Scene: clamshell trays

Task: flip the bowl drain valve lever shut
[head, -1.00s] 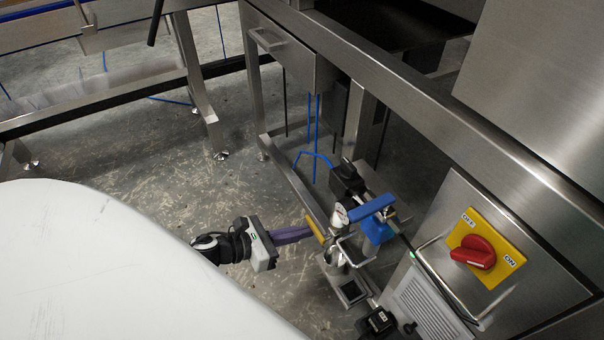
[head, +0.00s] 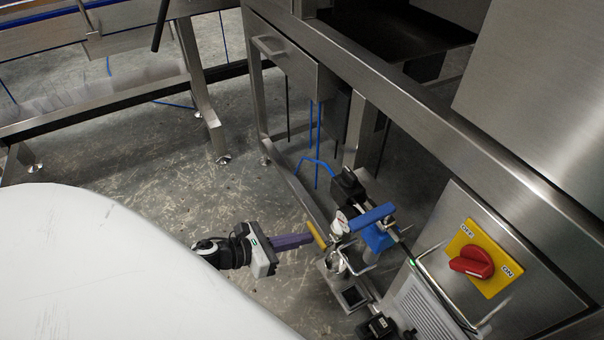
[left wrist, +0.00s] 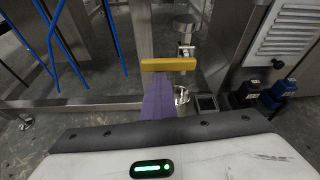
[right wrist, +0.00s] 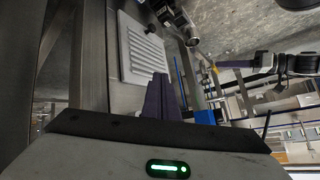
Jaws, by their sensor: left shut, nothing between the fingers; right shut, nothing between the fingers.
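In the left wrist view the yellow lever (left wrist: 168,64) lies crosswise at the fingertips. My left gripper (head: 309,239) has purple fingers, shut with nothing between them, their tips against or just short of the lever; I cannot tell whether they touch. My right gripper (right wrist: 158,85) is outside the head view. Its purple fingers are shut and empty in its own wrist view, apart from the lever. Much of the valve body is hidden.
A red rotary switch (head: 472,262) on a yellow plate and a vented panel (head: 422,305) are at the right. A steel frame beam (head: 420,125) runs above. Open floor (head: 150,165) lies to the left.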

